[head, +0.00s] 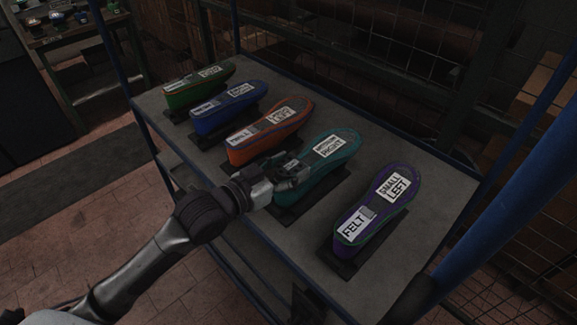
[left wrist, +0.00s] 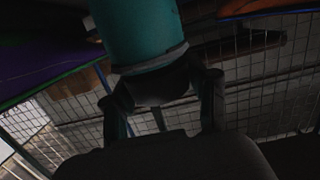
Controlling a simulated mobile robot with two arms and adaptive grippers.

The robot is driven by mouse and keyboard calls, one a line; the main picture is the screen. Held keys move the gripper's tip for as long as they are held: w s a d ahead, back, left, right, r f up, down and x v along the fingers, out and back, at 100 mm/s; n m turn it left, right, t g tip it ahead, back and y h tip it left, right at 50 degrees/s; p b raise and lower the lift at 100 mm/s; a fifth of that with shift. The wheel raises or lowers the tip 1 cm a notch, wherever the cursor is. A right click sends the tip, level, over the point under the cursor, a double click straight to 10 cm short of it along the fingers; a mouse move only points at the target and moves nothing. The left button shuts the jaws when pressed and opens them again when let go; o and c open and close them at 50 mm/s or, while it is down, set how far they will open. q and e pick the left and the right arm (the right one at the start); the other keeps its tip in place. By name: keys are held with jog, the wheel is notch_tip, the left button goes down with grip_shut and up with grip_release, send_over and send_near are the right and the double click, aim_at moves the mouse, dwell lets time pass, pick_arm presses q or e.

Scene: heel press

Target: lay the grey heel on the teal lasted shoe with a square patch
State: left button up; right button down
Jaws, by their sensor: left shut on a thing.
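The teal lasted shoe (head: 340,164) lies sole up on a dark stand, between the orange and purple shoes. A white label on its sole seems to read RIGHT on its lower line. My left gripper (head: 290,178) is over the near end of this shoe and hides much of it, so I cannot see a square patch. In the left wrist view the rounded teal end (left wrist: 140,30) is right at the fingers. My left gripper is shut on a dark grey piece, likely the grey heel (left wrist: 155,90), against or very close to the shoe; I cannot tell if they touch.
An orange shoe (head: 255,138), a blue shoe (head: 215,116) and a green shoe (head: 190,95) stand to the left on the grey table (head: 420,190). A purple shoe (head: 385,188), labelled SMALL LEFT and FELT, stands to the right. Blue posts (head: 520,190) and wire mesh surround the table.

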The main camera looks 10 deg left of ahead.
pick_arm(q)
jog(key=shift+f, duration=0.45)
jog(key=o, duration=1.2)
jog(key=shift+o, duration=0.2)
jog(key=v, duration=1.2)
